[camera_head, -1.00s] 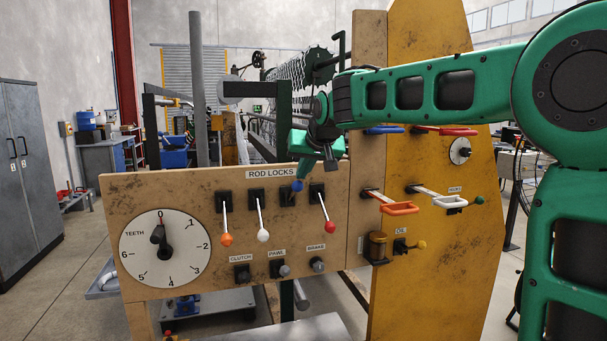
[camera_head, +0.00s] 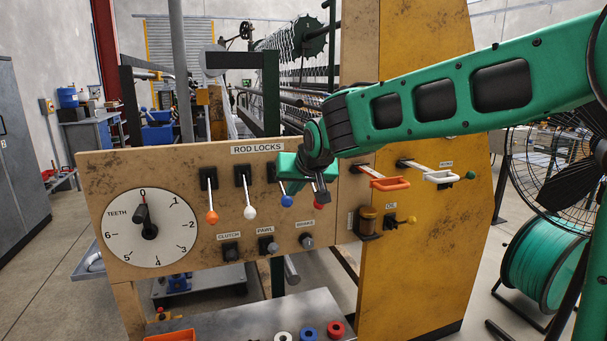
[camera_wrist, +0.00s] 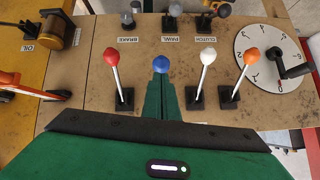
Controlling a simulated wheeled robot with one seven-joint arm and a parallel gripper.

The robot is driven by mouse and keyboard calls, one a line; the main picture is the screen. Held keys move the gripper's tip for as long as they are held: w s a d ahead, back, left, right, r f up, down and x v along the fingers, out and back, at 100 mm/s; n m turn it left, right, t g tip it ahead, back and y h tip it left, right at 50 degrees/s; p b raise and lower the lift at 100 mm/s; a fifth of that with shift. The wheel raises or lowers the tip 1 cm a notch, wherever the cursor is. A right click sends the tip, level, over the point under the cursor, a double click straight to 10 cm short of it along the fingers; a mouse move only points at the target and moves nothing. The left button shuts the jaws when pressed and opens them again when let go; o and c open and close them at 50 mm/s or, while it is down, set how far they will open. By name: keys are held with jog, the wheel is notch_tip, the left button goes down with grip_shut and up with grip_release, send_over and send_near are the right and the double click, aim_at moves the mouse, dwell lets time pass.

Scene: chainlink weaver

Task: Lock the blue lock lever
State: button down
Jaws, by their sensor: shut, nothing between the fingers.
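The blue lock lever hangs from the rod-lock row on the wooden panel, and its blue knob (camera_head: 287,201) shows just below my gripper (camera_head: 287,182) in the head view. In the wrist view, which is upside down, the blue knob (camera_wrist: 160,64) lies right at the tip of my shut, empty green gripper (camera_wrist: 160,80). The lever's shaft is mostly hidden by the gripper. The knob sits slightly higher than the line of its neighbours. I cannot tell whether the tip touches it.
Orange (camera_head: 212,217) and white (camera_head: 250,213) levers hang down to the left; the red lever (camera_head: 318,205) is close on the right, partly hidden by my wrist. Small knobs sit below. A numbered dial (camera_head: 150,228) is at left, and orange (camera_head: 390,184) and white (camera_head: 438,177) handles at right.

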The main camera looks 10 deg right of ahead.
notch_tip(320, 180, down, 8)
jog(key=shift+w, duration=0.4)
dwell(0.6)
